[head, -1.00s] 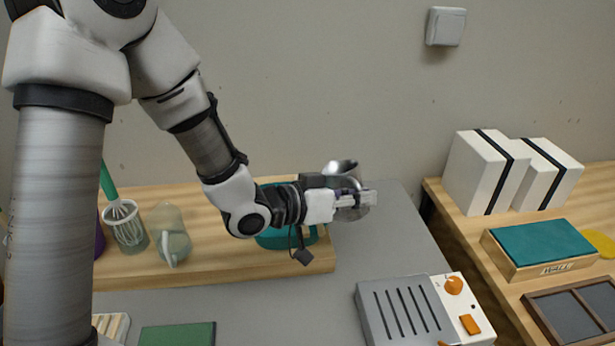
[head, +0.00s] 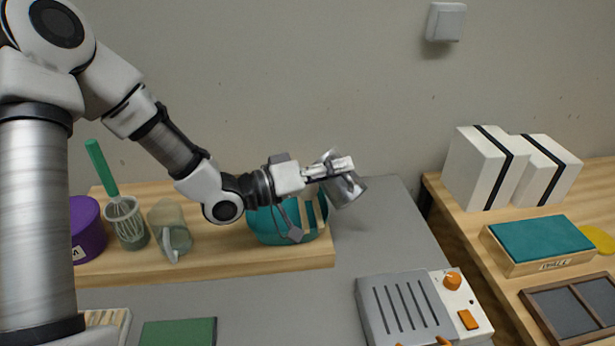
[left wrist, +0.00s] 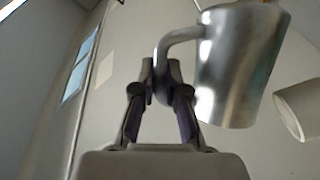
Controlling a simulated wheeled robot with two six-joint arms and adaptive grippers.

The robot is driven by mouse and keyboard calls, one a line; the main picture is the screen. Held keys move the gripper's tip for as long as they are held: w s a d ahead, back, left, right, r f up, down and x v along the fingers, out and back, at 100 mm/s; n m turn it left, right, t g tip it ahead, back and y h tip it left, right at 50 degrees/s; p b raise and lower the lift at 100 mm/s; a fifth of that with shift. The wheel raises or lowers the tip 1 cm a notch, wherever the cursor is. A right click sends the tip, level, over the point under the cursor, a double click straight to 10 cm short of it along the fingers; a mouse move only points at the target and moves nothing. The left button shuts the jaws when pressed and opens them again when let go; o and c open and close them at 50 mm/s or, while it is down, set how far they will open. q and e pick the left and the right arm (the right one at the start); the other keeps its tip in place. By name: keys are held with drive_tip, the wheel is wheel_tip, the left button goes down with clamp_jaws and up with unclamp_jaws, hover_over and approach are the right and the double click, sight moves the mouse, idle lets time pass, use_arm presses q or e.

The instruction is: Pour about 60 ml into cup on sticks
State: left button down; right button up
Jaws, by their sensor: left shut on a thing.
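My left gripper (head: 335,168) is shut on the handle of a metal jug (head: 347,190) and holds it tilted, to the right of the teal basin (head: 268,228). In the left wrist view the jug (left wrist: 232,70) hangs beside the fingers (left wrist: 166,85), its handle between them. In the left wrist view a white cup-like vessel (left wrist: 301,108) shows at the right edge, apart from the jug. The cup is not clear in the head view. My right gripper is out of view.
A wooden board (head: 215,260) bears the basin, a glass jug (head: 170,232), a whisk in a beaker (head: 127,225) and a purple tub (head: 86,230). A grey device with orange knobs (head: 405,305) stands front right. The grey table (head: 385,225) is clear right of the board.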

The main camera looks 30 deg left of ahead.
use_arm(q)
drive_tip(key=shift+a+r+n, duration=0.2)
drive_tip(key=shift+a+n, duration=0.05)
drive_tip(key=shift+n, duration=0.05)
drive_tip(key=shift+w+a+r+n+t+h, duration=0.1)
drive_tip(key=shift+a+r+n+t+h, duration=0.2)
drive_tip(key=shift+a+r+n+t, duration=0.6)
idle(0.9)
drive_tip(key=shift+s+d+f, duration=0.1)
drive_tip(key=shift+s+d, duration=0.1)
drive_tip(key=shift+s+a+n, duration=0.1)
drive_tip(key=shift+s+n, duration=0.2)
drive_tip(key=shift+s, duration=0.1)
drive_tip(key=shift+s, duration=0.1)
drive_tip(key=shift+a+r+n+t, duration=0.4)
drive_tip(key=shift+a+r+n, duration=0.15)
drive_tip(key=shift+a+n, duration=0.4)
idle(1.4)
